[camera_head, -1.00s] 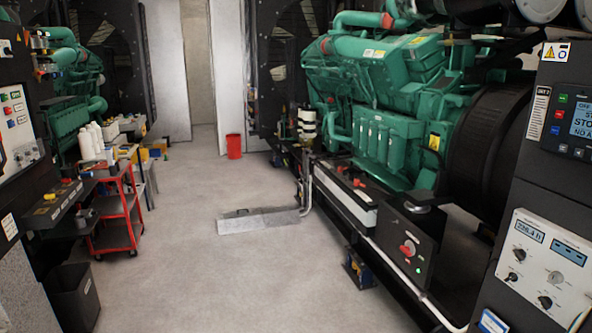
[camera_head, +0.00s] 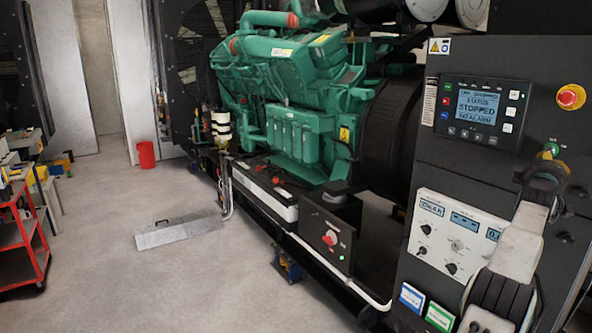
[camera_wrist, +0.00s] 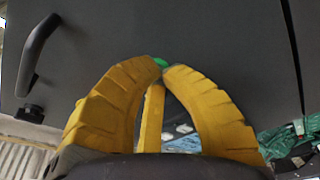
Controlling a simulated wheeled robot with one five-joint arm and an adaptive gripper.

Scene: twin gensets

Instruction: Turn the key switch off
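A small green piece (camera_head: 551,147) shows on the dark control cabinet below the red emergency stop; it may be the key switch, but it is too small to be sure. The green also shows in the wrist view (camera_wrist: 161,62), right at my fingertips. My gripper (camera_wrist: 162,68) has its yellow fingers curved in, with the tips close together against the green piece. I cannot tell whether they hold it or only touch it. In the head view my gripper (camera_head: 545,172) is at the cabinet face, just below the green piece, hiding part of the panel.
The cabinet (camera_head: 450,165) carries a display reading STOPPED (camera_head: 478,107), the emergency stop (camera_head: 571,97) and a white meter panel (camera_head: 455,243) partly behind my arm. A green genset (camera_head: 300,100) stands beyond. A black handle (camera_wrist: 38,50) is at left in the wrist view.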

